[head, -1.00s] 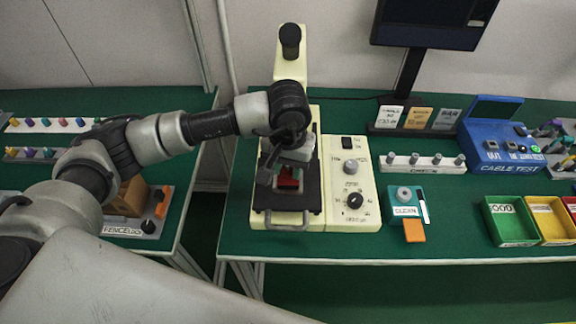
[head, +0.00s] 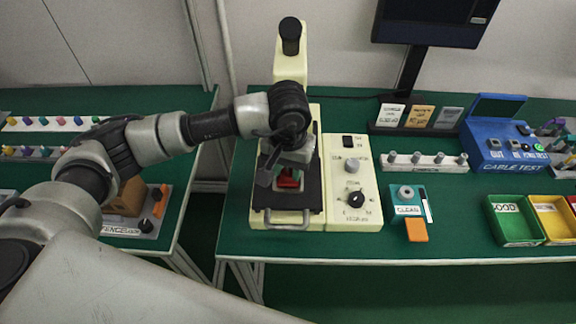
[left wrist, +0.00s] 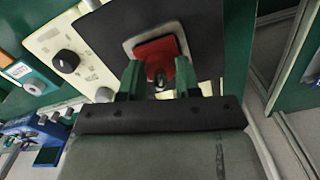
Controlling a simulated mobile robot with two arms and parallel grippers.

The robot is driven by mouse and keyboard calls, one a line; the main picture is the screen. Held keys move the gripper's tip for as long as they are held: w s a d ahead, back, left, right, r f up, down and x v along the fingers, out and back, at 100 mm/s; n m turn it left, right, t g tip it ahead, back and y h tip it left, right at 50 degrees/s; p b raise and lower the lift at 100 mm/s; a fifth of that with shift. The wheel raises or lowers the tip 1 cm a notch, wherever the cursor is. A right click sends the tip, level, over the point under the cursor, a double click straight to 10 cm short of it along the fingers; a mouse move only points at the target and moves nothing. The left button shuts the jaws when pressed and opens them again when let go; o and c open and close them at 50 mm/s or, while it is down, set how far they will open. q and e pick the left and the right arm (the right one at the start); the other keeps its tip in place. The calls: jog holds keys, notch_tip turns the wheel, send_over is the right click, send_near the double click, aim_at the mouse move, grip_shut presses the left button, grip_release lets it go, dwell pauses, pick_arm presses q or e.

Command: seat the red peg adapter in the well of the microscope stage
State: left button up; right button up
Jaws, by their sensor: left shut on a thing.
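The red peg adapter (head: 288,181) is at the black stage of the microscope (head: 312,200), below its head. My left gripper (left wrist: 158,80) is shut on it, with a green finger on each side. In the left wrist view the adapter (left wrist: 156,48) lies within the pale rim of the well (left wrist: 128,48) on the black stage plate (left wrist: 205,28). I cannot tell whether it rests on the well's floor or is held just above. In the head view my left gripper hides part of the adapter and the well. My right gripper is not in view.
The microscope's cream control panel (head: 351,185) with knobs stands right of the stage. A metal bar handle (head: 287,224) is in front. Farther right are a teal cleaning station (head: 408,200), a blue cable tester (head: 492,140) and coloured bins (head: 512,222). The microscope column rises close behind my gripper.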

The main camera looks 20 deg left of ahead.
pick_arm(q)
jog(key=shift+f+b, duration=0.35)
jog(key=o, duration=1.1)
jog(key=shift+r, duration=0.15)
notch_tip(320, 180, up, 11)
jog(key=shift+f+b, duration=0.2)
jog(key=shift+b, duration=0.35)
jog(key=shift+f, duration=0.1)
